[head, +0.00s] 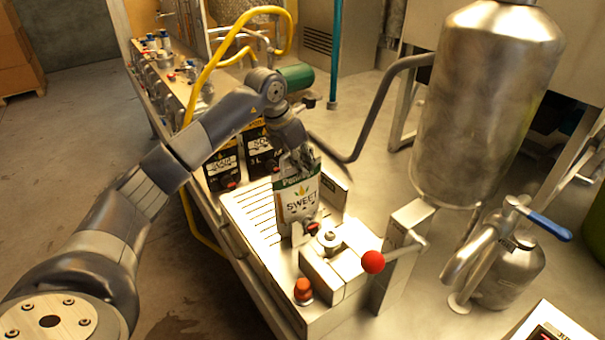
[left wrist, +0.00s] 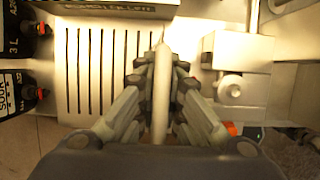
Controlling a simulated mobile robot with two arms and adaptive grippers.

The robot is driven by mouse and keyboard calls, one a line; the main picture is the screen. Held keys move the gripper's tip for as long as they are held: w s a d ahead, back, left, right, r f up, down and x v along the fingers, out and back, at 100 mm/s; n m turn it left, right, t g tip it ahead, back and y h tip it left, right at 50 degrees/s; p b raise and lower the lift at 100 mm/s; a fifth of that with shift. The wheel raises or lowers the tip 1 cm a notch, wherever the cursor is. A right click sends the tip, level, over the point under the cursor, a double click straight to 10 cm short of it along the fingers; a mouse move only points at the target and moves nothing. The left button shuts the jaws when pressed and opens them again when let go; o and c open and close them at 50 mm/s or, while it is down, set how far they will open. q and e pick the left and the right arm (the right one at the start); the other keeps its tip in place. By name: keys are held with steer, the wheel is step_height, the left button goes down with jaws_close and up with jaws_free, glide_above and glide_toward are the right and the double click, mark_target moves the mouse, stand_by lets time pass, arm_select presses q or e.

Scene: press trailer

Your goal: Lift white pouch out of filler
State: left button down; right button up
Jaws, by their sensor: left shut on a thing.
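The white pouch (head: 299,196) has a green top band and a printed "SWEET" label. It stands upright at the filler in the head view. The filler (head: 245,212) has a slotted metal tray, a metal block and a lever with a red ball (head: 373,262). My left gripper (head: 296,163) reaches down from above and is shut on the top of the pouch. In the left wrist view the pouch (left wrist: 162,85) shows edge-on between the two fingers. I cannot tell whether its base touches the tray. My right gripper is not in view.
Dark pouches (head: 222,166) with red caps stand behind the tray. A large steel tank (head: 487,100) and a small vessel with a blue-handled valve (head: 545,226) stand to the right. A yellow hose (head: 213,68) arches behind my left arm.

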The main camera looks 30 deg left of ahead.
arm_select(q)
step_height(320, 180, up, 17)
steer(key=b, duration=0.2)
steer(key=shift+f, duration=0.15)
stand_by(0.4)
